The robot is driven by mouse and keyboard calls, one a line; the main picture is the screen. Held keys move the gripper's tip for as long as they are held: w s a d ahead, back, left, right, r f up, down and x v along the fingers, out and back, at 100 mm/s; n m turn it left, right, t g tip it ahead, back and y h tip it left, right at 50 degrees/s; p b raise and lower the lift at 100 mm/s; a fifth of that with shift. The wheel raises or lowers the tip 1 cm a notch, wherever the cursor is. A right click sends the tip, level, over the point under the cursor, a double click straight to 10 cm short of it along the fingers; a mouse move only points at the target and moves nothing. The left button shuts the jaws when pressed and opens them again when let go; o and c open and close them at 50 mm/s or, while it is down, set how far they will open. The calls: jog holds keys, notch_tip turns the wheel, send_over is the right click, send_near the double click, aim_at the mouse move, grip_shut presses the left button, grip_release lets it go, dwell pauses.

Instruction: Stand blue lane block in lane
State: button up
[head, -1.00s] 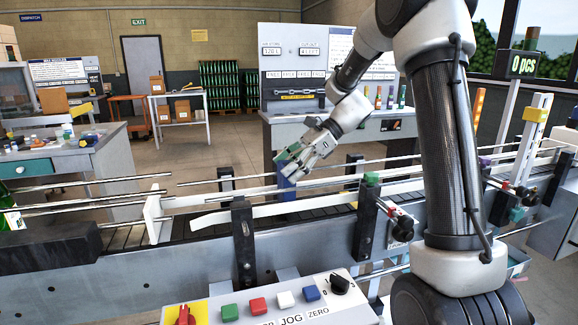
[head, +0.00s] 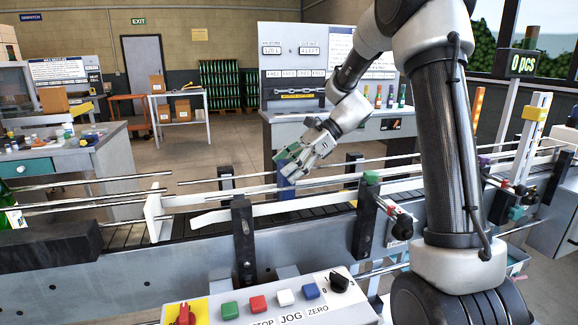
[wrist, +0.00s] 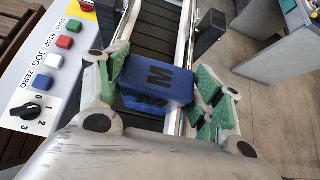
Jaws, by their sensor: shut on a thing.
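The blue lane block (wrist: 157,80), marked with a dark M, sits between the green-padded fingers of my gripper (wrist: 163,72) in the wrist view. My gripper is shut on it. In the head view, my gripper (head: 288,166) is over the conveyor lane, and a small part of the blue block (head: 284,181) shows below the fingers. The lane's dark slatted belt (wrist: 157,28) runs beneath the block between metal rails. I cannot tell whether the block touches the belt, as its lower end is hidden.
Long guide rails (head: 225,182) and dark posts (head: 243,240) line the conveyor. A white upright plate (head: 153,218) stands at the lane's left. A control panel (head: 262,305) with coloured buttons is in front. A green-topped post (head: 370,205) stands right of the gripper.

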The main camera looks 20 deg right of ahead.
jog(key=o, duration=1.4)
jog(key=shift+s+d+f, duration=0.1)
jog(key=shift+s+f, duration=0.1)
jog(key=shift+f, duration=0.3)
jog(key=shift+s+f, duration=0.15)
jog(key=shift+f, duration=0.3)
jog(key=o, duration=0.5)
jog(key=shift+w+f, duration=0.1)
jog(key=shift+w, duration=0.05)
jog(key=shift+c, duration=0.2)
jog(key=shift+d, duration=0.2)
jog(key=r+v, duration=0.1)
jog(key=v, duration=1)
jog(key=shift+w+r, duration=0.25)
jog(key=shift+r, duration=0.05)
jog(key=shift+a, duration=0.1)
